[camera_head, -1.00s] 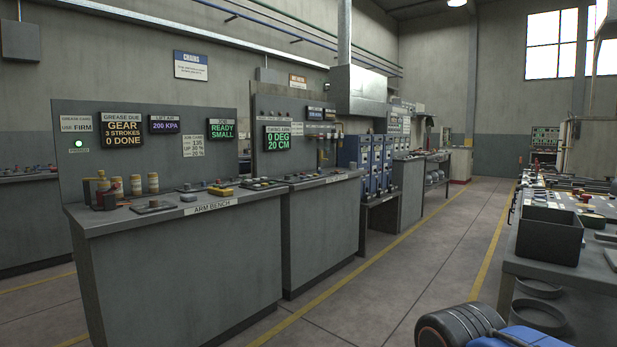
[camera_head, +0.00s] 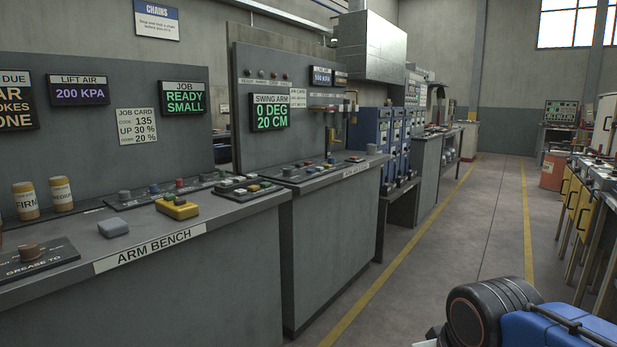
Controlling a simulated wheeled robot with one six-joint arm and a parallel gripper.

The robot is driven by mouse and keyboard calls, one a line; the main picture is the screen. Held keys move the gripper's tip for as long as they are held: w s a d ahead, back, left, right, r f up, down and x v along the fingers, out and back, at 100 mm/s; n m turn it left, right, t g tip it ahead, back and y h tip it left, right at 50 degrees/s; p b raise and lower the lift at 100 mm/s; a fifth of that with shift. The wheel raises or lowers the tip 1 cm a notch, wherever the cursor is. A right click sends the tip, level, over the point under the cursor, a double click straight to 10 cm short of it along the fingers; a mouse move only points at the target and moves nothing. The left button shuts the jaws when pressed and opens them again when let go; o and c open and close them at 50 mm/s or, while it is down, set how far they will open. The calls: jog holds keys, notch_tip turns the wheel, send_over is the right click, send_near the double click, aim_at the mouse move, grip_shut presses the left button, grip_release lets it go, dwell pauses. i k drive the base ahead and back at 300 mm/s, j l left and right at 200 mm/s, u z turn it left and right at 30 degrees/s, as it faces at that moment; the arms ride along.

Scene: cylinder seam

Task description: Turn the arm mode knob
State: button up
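The arm bench (camera_head: 200,262) stands at the left with a white "ARM BENCH" label on its front edge. A dark panel (camera_head: 110,202) on it carries several small knobs or buttons, grey, blue and red. A brown knob (camera_head: 28,250) sits on a panel marked "GREASE TO". Another panel (camera_head: 236,192) with small controls lies at the bench's right end. The swing arm bench (camera_head: 330,240) beyond has more small controls (camera_head: 318,168). No label reading arm mode is legible, so I cannot tell which knob it is. My gripper is not in view.
A yellow box (camera_head: 177,208), a grey-blue block (camera_head: 113,228) and labelled bottles (camera_head: 61,194) stand on the arm bench. Screens read "READY SMALL" and "0 DEG 20 CM". The aisle floor (camera_head: 440,250) is open. Yellow-fronted cabinets (camera_head: 578,205) line the right.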

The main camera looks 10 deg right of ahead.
aim_at(287, 172)
jog(key=i+j+z, duration=0.1)
jog(key=i, duration=0.85)
